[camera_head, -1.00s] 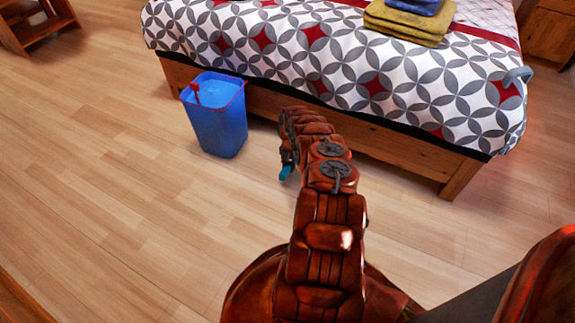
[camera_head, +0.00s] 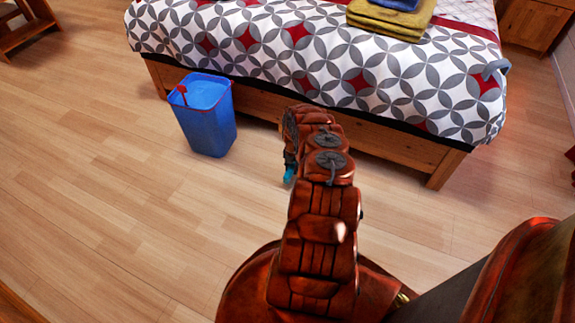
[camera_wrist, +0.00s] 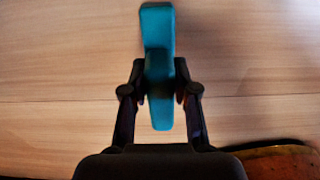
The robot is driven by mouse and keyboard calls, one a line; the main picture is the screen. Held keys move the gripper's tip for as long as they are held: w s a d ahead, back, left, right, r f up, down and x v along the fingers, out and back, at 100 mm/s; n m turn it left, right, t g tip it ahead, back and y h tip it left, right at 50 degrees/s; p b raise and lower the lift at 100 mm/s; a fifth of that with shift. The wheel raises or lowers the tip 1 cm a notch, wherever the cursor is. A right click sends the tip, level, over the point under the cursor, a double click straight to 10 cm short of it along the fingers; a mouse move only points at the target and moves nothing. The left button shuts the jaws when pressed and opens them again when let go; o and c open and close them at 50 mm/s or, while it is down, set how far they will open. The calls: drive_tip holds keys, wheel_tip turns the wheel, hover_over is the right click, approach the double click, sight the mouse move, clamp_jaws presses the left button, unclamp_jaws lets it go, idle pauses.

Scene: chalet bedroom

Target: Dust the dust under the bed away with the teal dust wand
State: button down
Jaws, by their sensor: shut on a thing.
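My gripper (camera_wrist: 160,88) is shut on the teal dust wand (camera_wrist: 158,28) in the wrist view. The wand runs between both fingers and sticks out past them, over wooden floor. In the head view a small teal end of the wand (camera_head: 289,174) shows below my arm's far end; my arm hides the rest and the gripper. The bed (camera_head: 290,60) stands behind, with a wooden frame and a grey, white and red patterned cover. My arm's end is in front of its long side. The space under the bed is dark, and no dust can be made out.
A blue bin (camera_head: 208,125) with a red rim stands on the floor at the bed's side, left of my arm. Folded yellow towels (camera_head: 390,20) lie on the bed. A wooden stand (camera_head: 28,25) is at the far left. The floor at left is clear.

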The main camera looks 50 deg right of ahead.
drive_tip(key=shift+s+d+p, duration=0.45)
drive_tip(key=shift+s+p, duration=0.05)
drive_tip(key=shift+s, duration=0.95)
drive_tip(key=shift+s+d+p, duration=0.4)
drive_tip(key=shift+s+p, duration=0.05)
drive_tip(key=shift+s, duration=1)
drive_tip(key=shift+s+d+p, duration=0.45)
drive_tip(key=shift+s+p, duration=0.05)
drive_tip(key=shift+s, duration=0.95)
drive_tip(key=shift+r, duration=0.15)
